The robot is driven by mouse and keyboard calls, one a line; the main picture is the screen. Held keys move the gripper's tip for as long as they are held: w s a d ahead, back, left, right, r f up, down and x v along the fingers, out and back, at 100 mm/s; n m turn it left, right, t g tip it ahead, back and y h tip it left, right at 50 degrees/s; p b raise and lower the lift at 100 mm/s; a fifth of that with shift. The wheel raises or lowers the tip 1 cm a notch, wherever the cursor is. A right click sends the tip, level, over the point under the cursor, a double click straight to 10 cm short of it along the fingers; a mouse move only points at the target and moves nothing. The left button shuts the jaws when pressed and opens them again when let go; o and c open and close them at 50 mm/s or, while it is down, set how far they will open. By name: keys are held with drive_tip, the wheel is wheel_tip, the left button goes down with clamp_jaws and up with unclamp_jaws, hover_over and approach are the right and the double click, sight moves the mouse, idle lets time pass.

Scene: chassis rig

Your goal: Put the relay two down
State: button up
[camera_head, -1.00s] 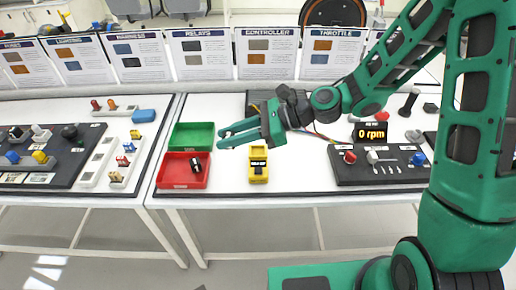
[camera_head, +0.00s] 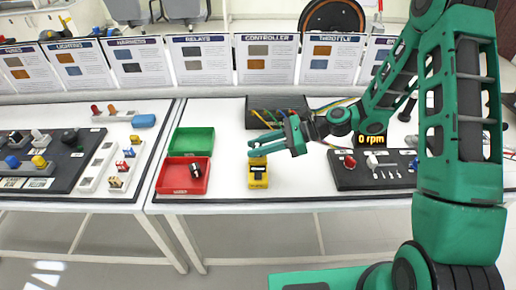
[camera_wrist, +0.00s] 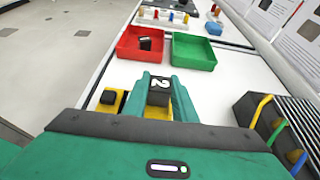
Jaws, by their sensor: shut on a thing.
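My gripper (camera_head: 251,147) is shut on relay two (camera_wrist: 158,90), a small dark block marked with a white 2. In the wrist view the relay sits between my two green fingertips (camera_wrist: 159,97). I cannot make it out in the head view. The gripper is over the table, just behind a yellow device (camera_head: 258,181), which has a black block on it. The yellow device also shows in the wrist view (camera_wrist: 100,106), partly hidden by my gripper. I cannot tell whether the held relay touches anything.
A red tray (camera_head: 166,189) holding a dark relay (camera_head: 195,170) stands to the left, with an empty green tray (camera_head: 192,141) behind it. A wired controller box (camera_head: 262,113) lies behind. A dark switch panel (camera_head: 347,179) is on the right.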

drive_tip(key=shift+f, duration=0.45)
drive_tip(key=o, duration=1)
drive_tip(key=shift+o, duration=0.2)
drive_tip(key=v, duration=1.2)
